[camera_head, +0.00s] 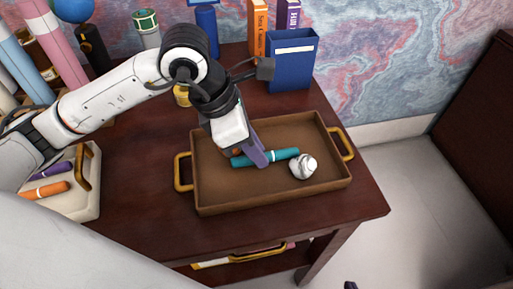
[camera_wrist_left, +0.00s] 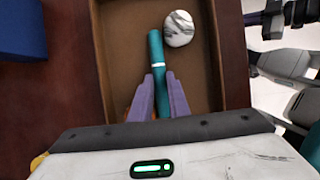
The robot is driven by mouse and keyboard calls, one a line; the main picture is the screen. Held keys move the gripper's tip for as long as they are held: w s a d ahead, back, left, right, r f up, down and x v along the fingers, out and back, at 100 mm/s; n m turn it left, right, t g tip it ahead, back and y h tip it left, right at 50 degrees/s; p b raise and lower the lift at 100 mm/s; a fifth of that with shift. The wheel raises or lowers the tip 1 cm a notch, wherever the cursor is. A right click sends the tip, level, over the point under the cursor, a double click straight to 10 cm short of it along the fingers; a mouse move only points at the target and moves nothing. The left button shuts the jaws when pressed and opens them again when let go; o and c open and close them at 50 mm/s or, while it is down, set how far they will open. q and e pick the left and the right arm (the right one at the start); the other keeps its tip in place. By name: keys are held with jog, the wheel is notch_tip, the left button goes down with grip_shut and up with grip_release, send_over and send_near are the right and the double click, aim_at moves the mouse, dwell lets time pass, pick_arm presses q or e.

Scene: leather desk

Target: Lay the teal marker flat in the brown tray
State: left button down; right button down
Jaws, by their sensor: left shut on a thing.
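The teal marker (camera_head: 281,155) with a white band is inside the brown tray (camera_head: 272,202), lying roughly level across its middle. My left gripper (camera_head: 262,158) reaches down into the tray with its purple fingers shut on the marker. In the left wrist view the marker (camera_wrist_left: 157,50) runs between the two fingertips (camera_wrist_left: 160,85), its far end sticking out past them. I cannot tell whether it touches the tray floor. Of my right gripper, only dark end parts seem to show at the edge of the left wrist view (camera_wrist_left: 262,18); its jaws are unclear.
A white marbled ball (camera_head: 303,166) sits in the tray near the marker's right end. An orange thing (camera_wrist_left: 128,114) is mostly hidden by my left gripper. A blue box (camera_head: 291,62) stands behind the tray. A beige holder (camera_head: 85,205) with purple and orange markers is at left.

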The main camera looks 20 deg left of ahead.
pick_arm(q)
jog(key=shift+f, duration=0.2)
jog(key=c, duration=1.7)
grip_release()
jog(key=shift+r, duration=0.1)
jog(key=shift+r, duration=0.25)
jog(key=p+v, duration=0.1)
jog(key=v, duration=1)
jog(key=shift+s+a+r, duration=0.1)
jog(key=shift+r, duration=0.3)
jog(key=shift+s+f, duration=0.1)
